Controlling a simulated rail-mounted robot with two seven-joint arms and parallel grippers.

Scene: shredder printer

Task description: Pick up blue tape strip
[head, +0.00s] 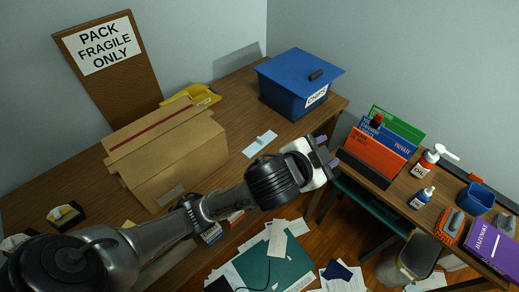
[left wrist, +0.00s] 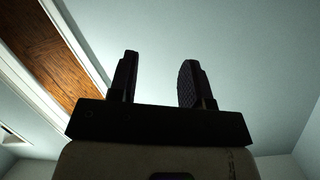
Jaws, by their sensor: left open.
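A pale blue strip (head: 260,144), which looks like the blue tape strip, lies flat on the brown table between the cardboard box and the blue box. A small raised piece of similar colour sits on it. My left gripper (head: 328,152) is open, past the table's right edge and to the right of the strip, not touching it. In the left wrist view the two dark fingers (left wrist: 158,64) stand apart with nothing between them. That view shows wall or ceiling and a brown panel, not the strip. My right gripper is not in view.
A cardboard box (head: 175,158) stands left of the strip. A blue lidded box (head: 292,92) stands behind it. Upright folders (head: 372,155) and bottles (head: 427,161) crowd the right table. Papers (head: 285,245) litter the floor. The table around the strip is clear.

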